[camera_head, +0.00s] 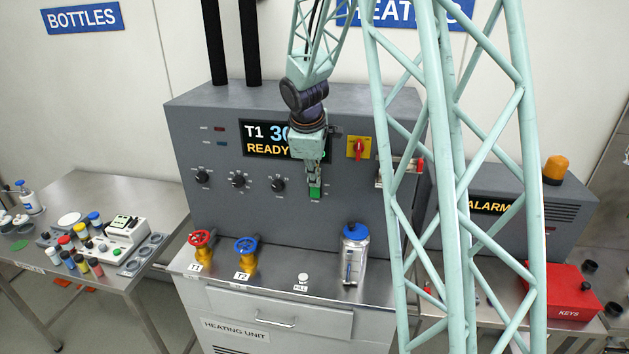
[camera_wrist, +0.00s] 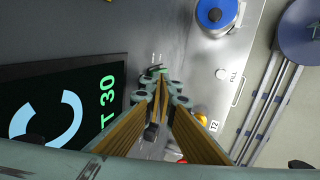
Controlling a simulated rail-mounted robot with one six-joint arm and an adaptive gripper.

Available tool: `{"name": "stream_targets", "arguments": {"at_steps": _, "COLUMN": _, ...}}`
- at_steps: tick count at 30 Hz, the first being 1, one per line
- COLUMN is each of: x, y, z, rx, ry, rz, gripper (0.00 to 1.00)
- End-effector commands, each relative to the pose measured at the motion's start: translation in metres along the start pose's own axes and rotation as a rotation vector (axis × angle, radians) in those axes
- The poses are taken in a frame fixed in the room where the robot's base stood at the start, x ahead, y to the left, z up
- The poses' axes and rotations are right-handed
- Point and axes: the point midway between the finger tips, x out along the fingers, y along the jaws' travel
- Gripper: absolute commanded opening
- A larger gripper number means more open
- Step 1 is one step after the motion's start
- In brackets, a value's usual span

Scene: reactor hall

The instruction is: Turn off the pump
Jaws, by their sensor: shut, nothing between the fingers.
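My gripper (camera_head: 314,178) points down in front of the grey heating unit's front panel (camera_head: 225,180), just below its display. Its fingers are together with nothing between them. A small bright green part (camera_head: 315,193) shows right at the fingertips; I cannot tell whether they touch it. No pump label is readable. In the wrist view the closed fingers (camera_wrist: 158,78) end close to the panel and hide what lies directly behind them. A red rotary switch on a yellow plate (camera_head: 358,147) is to the right of my gripper.
Black knobs (camera_head: 239,180) sit left of my gripper. Below are a red valve (camera_head: 201,238), a blue valve (camera_head: 246,245), a FILL knob (camera_head: 303,278) and a blue-lidded canister (camera_head: 354,255). A bottle table (camera_head: 75,200) is left; an alarm box (camera_head: 510,215) and red key box (camera_head: 560,292) are right.

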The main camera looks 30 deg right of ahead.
Motion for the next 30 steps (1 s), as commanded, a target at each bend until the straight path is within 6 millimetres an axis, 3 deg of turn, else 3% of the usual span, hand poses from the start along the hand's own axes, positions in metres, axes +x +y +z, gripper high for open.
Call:
{"name": "stream_targets", "arguments": {"at_steps": 14, "x": -0.001, "y": -0.003, "z": 0.000, "rx": 0.000, "ry": 0.000, "rz": 0.000, "gripper": 0.00}}
{"name": "stream_targets", "arguments": {"at_steps": 30, "x": -0.025, "y": -0.034, "z": 0.000, "rx": 0.002, "ry": 0.001, "rz": 0.003, "gripper": 0.00}}
